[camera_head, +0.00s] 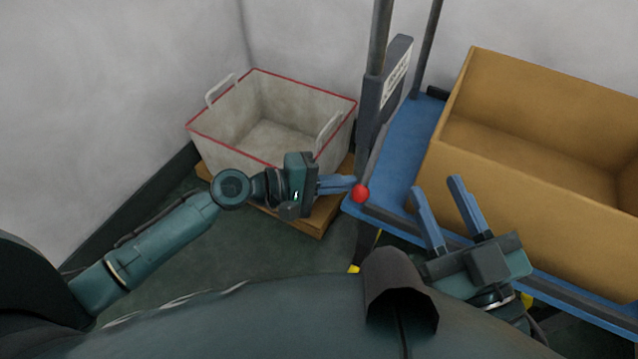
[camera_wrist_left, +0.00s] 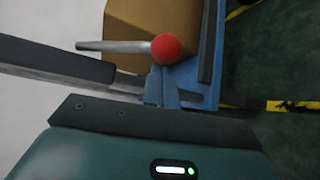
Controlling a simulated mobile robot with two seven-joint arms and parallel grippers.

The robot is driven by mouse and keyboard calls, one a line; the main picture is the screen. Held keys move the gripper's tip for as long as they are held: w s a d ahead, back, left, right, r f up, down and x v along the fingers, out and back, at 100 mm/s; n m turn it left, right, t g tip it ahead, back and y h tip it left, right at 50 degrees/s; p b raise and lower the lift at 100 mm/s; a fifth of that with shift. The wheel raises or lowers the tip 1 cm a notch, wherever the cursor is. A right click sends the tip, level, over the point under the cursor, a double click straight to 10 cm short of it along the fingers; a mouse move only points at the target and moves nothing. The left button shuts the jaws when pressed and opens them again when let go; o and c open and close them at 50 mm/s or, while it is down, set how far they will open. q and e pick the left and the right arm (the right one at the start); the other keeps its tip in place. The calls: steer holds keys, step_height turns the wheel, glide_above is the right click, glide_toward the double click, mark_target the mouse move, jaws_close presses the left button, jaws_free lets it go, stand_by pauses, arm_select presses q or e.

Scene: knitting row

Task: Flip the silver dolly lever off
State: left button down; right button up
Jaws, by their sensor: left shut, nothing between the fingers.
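The silver lever (camera_wrist_left: 112,46) ends in a red ball knob (camera_wrist_left: 166,47), which also shows in the head view (camera_head: 360,193) at the near left corner of the blue dolly (camera_head: 398,165). My left gripper (camera_head: 350,183) has its blue fingers together, their tips right beside the knob. In the left wrist view the shut fingers (camera_wrist_left: 162,72) point at the knob's underside, with nothing between them; I cannot tell whether they touch it. My right gripper (camera_head: 436,185) is open and empty, in front of the dolly's near edge.
A brown open box (camera_head: 530,190) stands on the dolly. A white bin with red rim (camera_head: 270,135) sits on a wooden pallet (camera_head: 315,222) at the left. The dolly's upright post (camera_head: 378,40) and a dark panel with a label (camera_head: 396,75) rise behind the lever.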

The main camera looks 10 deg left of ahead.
arm_select(q)
steer(key=shift+w+d+f, duration=0.1)
steer(key=shift+w+d, duration=0.1)
steer(key=shift+d, duration=0.25)
arm_select(e)
steer(key=shift+w+r+y, duration=0.15)
steer(key=shift+r+y, duration=0.15)
steer(key=shift+r, duration=0.05)
arm_select(q)
steer(key=shift+r+p, duration=0.2)
steer(key=shift+p, duration=0.2)
arm_select(e)
steer(key=shift+r, duration=0.2)
